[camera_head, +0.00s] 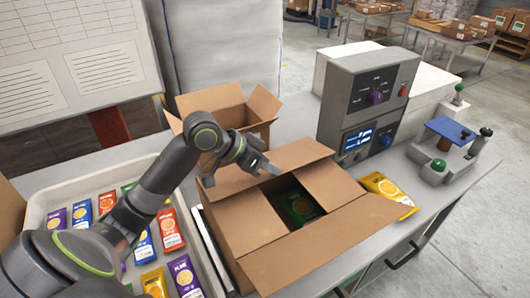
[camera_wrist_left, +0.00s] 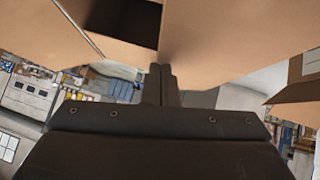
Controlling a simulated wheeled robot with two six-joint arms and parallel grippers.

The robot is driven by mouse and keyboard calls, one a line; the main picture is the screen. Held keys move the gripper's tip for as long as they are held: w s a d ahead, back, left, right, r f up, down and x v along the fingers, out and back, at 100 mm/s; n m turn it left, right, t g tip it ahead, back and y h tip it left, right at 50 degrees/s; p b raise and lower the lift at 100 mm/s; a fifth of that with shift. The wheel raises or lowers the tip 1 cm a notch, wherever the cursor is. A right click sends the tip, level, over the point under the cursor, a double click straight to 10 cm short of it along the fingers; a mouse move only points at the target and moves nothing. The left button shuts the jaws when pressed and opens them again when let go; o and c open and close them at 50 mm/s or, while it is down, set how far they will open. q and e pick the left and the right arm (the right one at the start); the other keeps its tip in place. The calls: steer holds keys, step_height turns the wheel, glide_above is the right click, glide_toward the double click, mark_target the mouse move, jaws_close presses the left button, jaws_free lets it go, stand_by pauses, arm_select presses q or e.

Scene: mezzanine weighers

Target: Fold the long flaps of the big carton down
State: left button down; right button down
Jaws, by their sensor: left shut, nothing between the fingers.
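The big carton (camera_head: 228,225) stands open on the bench in the middle of the head view. Its two short flaps lie folded inward, and a dark green packet (camera_head: 298,205) shows through the gap between them. The far long flap (camera_head: 295,156) stands tilted up. The near long flap (camera_head: 325,248) slants outward toward me. My left gripper (camera_head: 273,169) is shut and empty at the far long flap, near its left half; I cannot tell whether it touches. In the left wrist view the closed fingers (camera_wrist_left: 162,86) point at brown cardboard. My right gripper is not in view.
A smaller open carton (camera_head: 215,103) stands behind the big one. A tray (camera_head: 40,205) of coloured packets lies to the left. A grey weighing machine (camera_head: 362,95) stands behind right, with a yellow packet (camera_head: 388,192) beside the carton. A blue-topped device (camera_head: 450,130) is farther right.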

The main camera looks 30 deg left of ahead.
mark_target(271, 178)
arm_select(q)
steer(key=shift+s+d+f+m+y, duration=0.15)
steer(key=shift+d+f+y, duration=0.1)
steer(key=shift+f, duration=0.15)
steer(key=shift+s+d+f+m+y, duration=0.1)
steer(key=shift+d+f+m+y, duration=0.05)
steer(key=shift+f+y, duration=0.15)
steer(key=shift+f+b, duration=0.3)
steer(key=shift+f, duration=0.5)
steer(key=shift+s+d+f, duration=0.1)
